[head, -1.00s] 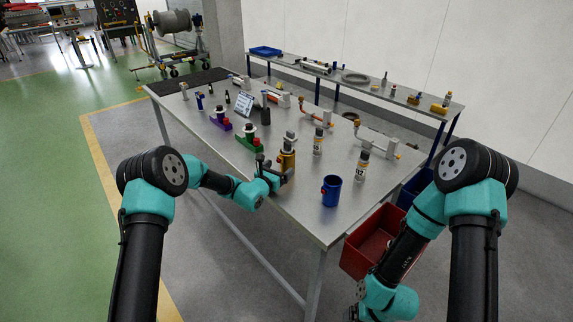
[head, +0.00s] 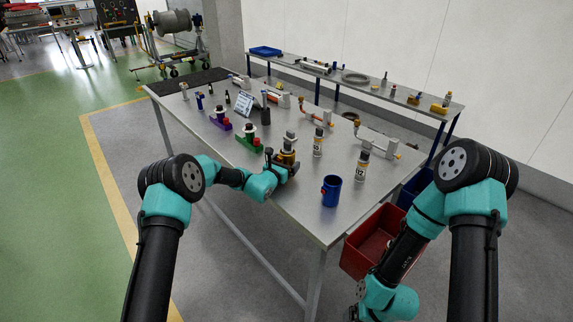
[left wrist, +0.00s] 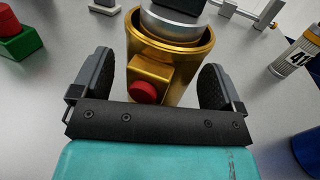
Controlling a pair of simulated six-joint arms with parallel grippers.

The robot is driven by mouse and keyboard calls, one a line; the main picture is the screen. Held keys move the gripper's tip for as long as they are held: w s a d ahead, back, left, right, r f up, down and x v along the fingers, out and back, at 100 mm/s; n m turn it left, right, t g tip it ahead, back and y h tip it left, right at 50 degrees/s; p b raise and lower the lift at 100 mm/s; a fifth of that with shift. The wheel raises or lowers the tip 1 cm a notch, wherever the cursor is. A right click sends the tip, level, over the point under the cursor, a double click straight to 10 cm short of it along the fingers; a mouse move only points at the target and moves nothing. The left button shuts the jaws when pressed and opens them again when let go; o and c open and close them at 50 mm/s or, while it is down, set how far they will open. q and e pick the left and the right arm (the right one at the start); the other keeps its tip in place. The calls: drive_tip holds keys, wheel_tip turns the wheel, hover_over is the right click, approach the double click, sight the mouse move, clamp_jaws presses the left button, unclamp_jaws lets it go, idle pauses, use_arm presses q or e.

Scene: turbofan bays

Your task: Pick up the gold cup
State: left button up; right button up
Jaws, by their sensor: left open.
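The gold cup (left wrist: 178,82) stands upright on the table in the left wrist view, with a red round button on a gold block on its near side. A silver and dark part (left wrist: 172,18) shows in its mouth. My left gripper (left wrist: 160,85) is open, with one finger on each side of the cup; I cannot tell if the fingers touch it. In the head view the cup (head: 287,155) is partly hidden by my left gripper (head: 281,165). My right arm is at the lower right, and its gripper is not clearly visible.
A blue cup (head: 331,190) and labelled cylinders (head: 362,164) stand to the right on the table. A green block (head: 249,141) and a purple block (head: 220,122) are to the left. A red bin (head: 372,245) is below the table's right end.

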sight(282, 159)
use_arm(q)
drive_tip(key=shift+c, duration=0.4)
drive_tip(key=c, duration=1.1)
drive_tip(key=shift+r, duration=1.75)
drive_tip(key=shift+c, duration=0.2)
drive_tip(key=s+r, duration=0.1)
drive_tip(key=s, duration=1.5)
drive_tip(key=shift+r, duration=0.3)
